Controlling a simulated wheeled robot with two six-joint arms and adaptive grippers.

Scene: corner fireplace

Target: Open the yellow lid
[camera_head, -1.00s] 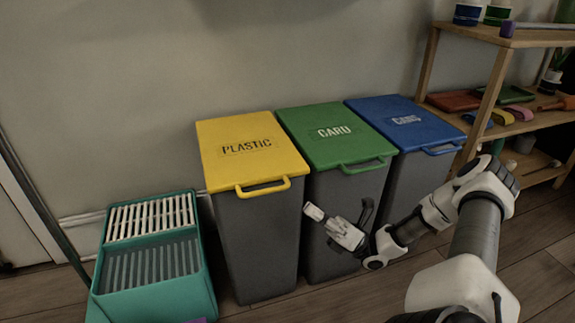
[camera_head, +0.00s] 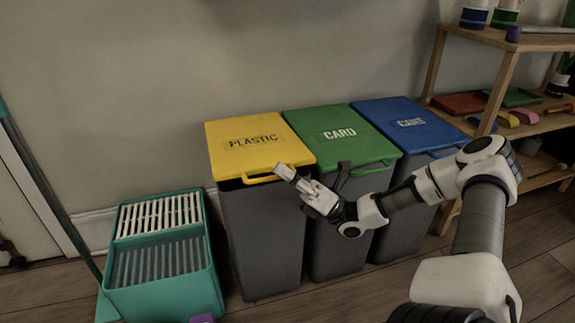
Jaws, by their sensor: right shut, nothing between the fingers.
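The yellow lid (camera_head: 243,148), marked PLASTIC, lies closed on the left one of three grey bins (camera_head: 262,235). Its yellow handle (camera_head: 262,180) sticks out at the front edge. My right gripper (camera_head: 287,174) is shut and empty, with its tip close to the right part of that handle. I cannot tell whether it touches the handle. My right arm reaches in from the lower right, in front of the green and blue bins. My left gripper is not in view.
A green lid (camera_head: 337,134) marked CARD and a blue lid (camera_head: 403,121) cover the bins to the right. A teal mop bucket (camera_head: 165,292) stands at the left. A wooden shelf (camera_head: 497,82) with several items is at the right. The wall is close behind the bins.

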